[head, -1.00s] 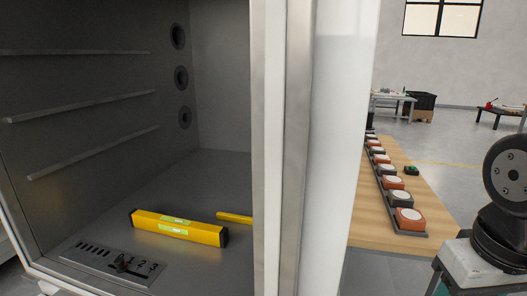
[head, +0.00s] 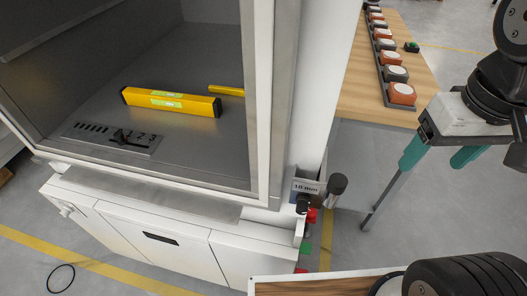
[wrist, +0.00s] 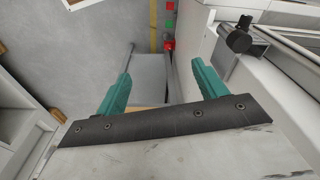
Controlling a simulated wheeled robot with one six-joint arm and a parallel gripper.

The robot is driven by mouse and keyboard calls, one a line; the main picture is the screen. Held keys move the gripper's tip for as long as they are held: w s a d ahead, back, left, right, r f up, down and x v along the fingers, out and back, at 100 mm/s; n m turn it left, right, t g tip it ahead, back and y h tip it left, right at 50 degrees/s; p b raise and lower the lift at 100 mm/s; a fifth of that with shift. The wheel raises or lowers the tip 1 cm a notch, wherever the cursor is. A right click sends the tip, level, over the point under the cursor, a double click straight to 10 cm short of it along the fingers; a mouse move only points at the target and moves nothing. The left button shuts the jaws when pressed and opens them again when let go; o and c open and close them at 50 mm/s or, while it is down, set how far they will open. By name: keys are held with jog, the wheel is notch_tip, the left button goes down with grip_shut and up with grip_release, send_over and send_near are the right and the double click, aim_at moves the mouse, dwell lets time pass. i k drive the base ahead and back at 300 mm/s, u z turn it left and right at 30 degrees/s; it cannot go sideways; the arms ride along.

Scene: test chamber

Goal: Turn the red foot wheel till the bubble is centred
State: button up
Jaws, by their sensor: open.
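The yellow spirit level (head: 200,105) lies on the chamber floor with greenish vials showing; its bubble is too small to read. A red round part (head: 312,215), apparently the red foot wheel, sits low at the chamber's front right corner, below a "10 mm" plate (head: 306,186) and partly hidden by black parts. It also shows beyond the fingers in the wrist view (wrist: 168,45). My gripper (head: 430,164), with teal fingers, is open and empty, to the right of the wheel and apart from it. Its fingers (wrist: 160,72) frame the wrist view.
A black knob (head: 338,183) sticks out beside the plate. A green block (head: 305,248) and a red block (head: 301,270) are lower down. A slotted plate with a lever (head: 112,138) lies in the chamber. A wooden table (head: 375,100) holds a row of buttons behind.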

aim_at(312, 213)
jog(key=u, duration=1.45)
jog(key=k, duration=1.55)
jog(key=z, duration=1.3)
jog(key=i, duration=1.5)
